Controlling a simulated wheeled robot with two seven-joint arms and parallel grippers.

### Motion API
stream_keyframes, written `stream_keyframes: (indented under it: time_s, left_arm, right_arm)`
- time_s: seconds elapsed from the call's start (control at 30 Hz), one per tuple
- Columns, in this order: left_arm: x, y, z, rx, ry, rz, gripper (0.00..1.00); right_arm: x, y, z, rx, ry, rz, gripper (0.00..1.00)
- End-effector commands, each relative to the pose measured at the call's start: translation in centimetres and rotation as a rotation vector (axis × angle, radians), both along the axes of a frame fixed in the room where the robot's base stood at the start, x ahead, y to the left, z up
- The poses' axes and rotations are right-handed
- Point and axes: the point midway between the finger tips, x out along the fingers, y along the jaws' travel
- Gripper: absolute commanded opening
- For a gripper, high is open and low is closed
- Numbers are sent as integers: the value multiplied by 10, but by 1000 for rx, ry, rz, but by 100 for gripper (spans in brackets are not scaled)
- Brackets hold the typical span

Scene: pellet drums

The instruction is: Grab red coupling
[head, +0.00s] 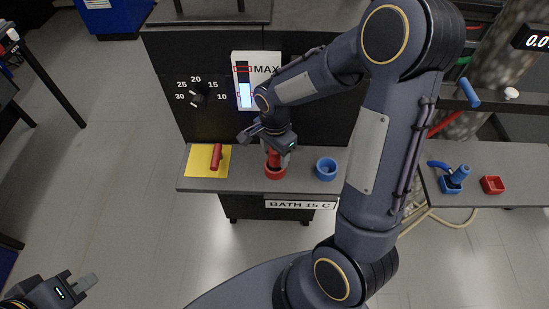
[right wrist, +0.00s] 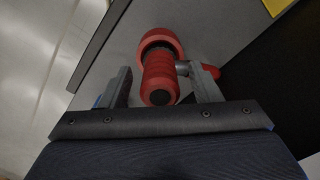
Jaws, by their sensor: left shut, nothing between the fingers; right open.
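The red coupling (head: 273,158) stands in a red round holder (head: 275,172) on the grey shelf in the head view. In the right wrist view, the ribbed red coupling (right wrist: 160,78) lies between the fingers, with a grey stub and a red lever at its side, partly behind the right-hand finger. The red holder (right wrist: 161,38) shows beyond it. My right gripper (right wrist: 164,88) is open around the coupling; whether a finger touches it I cannot tell. It also shows in the head view (head: 282,154). My left gripper (head: 86,286) is shut and empty at lower left, far from the shelf.
A red handle (head: 216,157) lies on a yellow pad (head: 195,160) left of the holder. A blue holder (head: 326,169) stands to its right. A dial panel and gauge (head: 257,82) rise behind. The right side table (head: 510,160) carries a blue coupling (head: 455,176) and a red holder (head: 493,185).

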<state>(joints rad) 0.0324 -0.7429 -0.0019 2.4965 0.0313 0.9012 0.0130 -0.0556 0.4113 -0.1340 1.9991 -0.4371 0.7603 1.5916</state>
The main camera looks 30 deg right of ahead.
Motion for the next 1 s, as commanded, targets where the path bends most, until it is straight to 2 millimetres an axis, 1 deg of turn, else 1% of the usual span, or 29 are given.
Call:
stream_keyframes:
  time_s: [0.03, 0.1, 0.3, 0.33, 0.7, 0.73, 1.0]
  left_arm:
    - [0, 0, 0, 0, 0, 0, 0]
    - [0, 0, 0, 0, 0, 0, 0]
    - [0, 0, 0, 0, 0, 0, 0]
    - [0, 0, 0, 0, 0, 0, 0]
    - [0, 0, 0, 0, 0, 0, 0]
    - [0, 0, 0, 0, 0, 0, 0]
    - [0, 0, 0, 0, 0, 0, 0]
  right_arm:
    - [0, 0, -5, 1, 1, 0, 57]
    - [0, 0, -8, 1, 0, 0, 57]
    - [0, 0, -9, 1, -2, 0, 57]
    - [0, 0, -9, 1, -2, 0, 56]
    - [0, 0, -8, 1, -2, 0, 7]
    - [0, 0, -8, 2, -3, 0, 5]
    - [0, 0, -6, 1, -3, 0, 5]
